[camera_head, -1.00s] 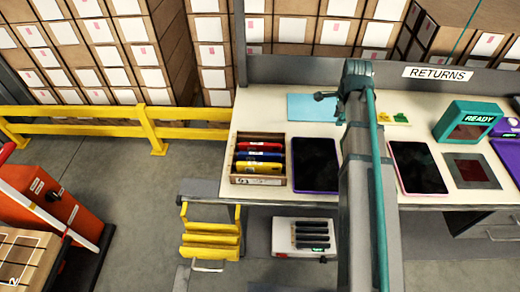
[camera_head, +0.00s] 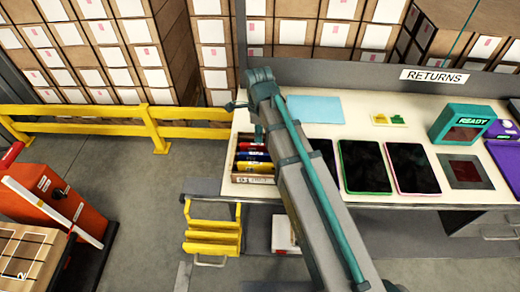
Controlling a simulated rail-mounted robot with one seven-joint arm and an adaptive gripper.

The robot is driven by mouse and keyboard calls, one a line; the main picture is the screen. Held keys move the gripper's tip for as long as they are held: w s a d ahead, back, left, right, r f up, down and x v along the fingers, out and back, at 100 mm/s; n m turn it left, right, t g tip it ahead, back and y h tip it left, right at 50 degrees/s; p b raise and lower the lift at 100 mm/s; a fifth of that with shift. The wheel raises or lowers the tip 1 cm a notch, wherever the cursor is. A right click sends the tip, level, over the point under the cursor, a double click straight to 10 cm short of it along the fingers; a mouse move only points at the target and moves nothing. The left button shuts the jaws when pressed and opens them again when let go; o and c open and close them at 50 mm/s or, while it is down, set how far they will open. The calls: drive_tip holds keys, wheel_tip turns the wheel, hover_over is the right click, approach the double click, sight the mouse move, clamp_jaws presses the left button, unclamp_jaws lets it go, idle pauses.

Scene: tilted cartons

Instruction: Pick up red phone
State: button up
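The red phone (camera_head: 249,147) stands in a small wooden box (camera_head: 236,179) at the left end of the table, behind a blue phone (camera_head: 252,157) and a yellow phone (camera_head: 252,167). My arm crosses in front of the box's right side and hides part of it and of the phones. My arm's end reaches above the back left of the table, near the box. A small part of my gripper (camera_head: 240,106) shows there. Its fingers cannot be made out, so I cannot tell whether it is open or shut.
Several dark-screened tablets (camera_head: 365,167) lie to the right of my arm. A light blue sheet (camera_head: 315,108) lies behind them, and a teal READY device (camera_head: 461,122) stands at the right. A RETURNS sign (camera_head: 435,75) is on the back panel. A yellow rail (camera_head: 190,131) runs left.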

sight(261, 145)
drive_tip(key=shift+d+f+p, duration=0.15)
drive_tip(key=shift+f+p, duration=0.4)
drive_tip(key=shift+f, duration=1.1)
drive_tip(key=shift+d+f+p, duration=0.15)
drive_tip(key=shift+f+p, duration=0.4)
drive_tip(key=shift+f, duration=1.1)
clamp_jaws()
